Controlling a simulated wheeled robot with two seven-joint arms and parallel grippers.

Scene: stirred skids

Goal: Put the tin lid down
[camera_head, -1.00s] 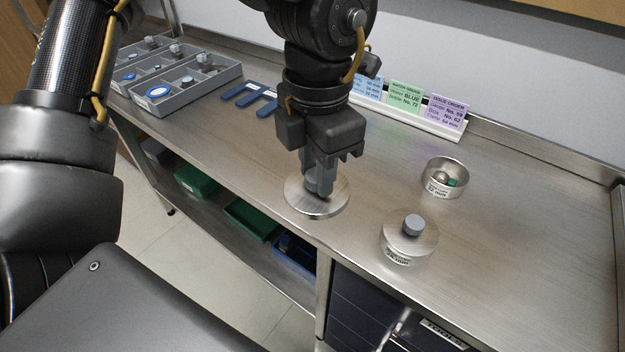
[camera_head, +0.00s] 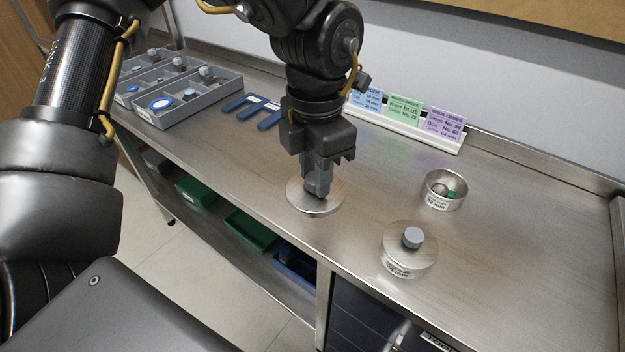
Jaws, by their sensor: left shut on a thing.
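The tin lid (camera_head: 301,203) is a round silvery disc near the front edge of the steel bench. My left gripper (camera_head: 318,190) comes down over it and is shut on its knob, which the fingers mostly hide. The lid looks level and at or very near the bench top; I cannot tell whether it touches. A second tin (camera_head: 407,258) with a lid and grey knob (camera_head: 412,237) stands nearer the front. My right gripper is not in view.
A grey compartment tray (camera_head: 192,108) stands at the back left, with blue flat pieces (camera_head: 250,112) beside it. Coloured cards (camera_head: 403,111) stand in a white holder (camera_head: 425,131) along the back. The bench (camera_head: 520,240) is clear at the right.

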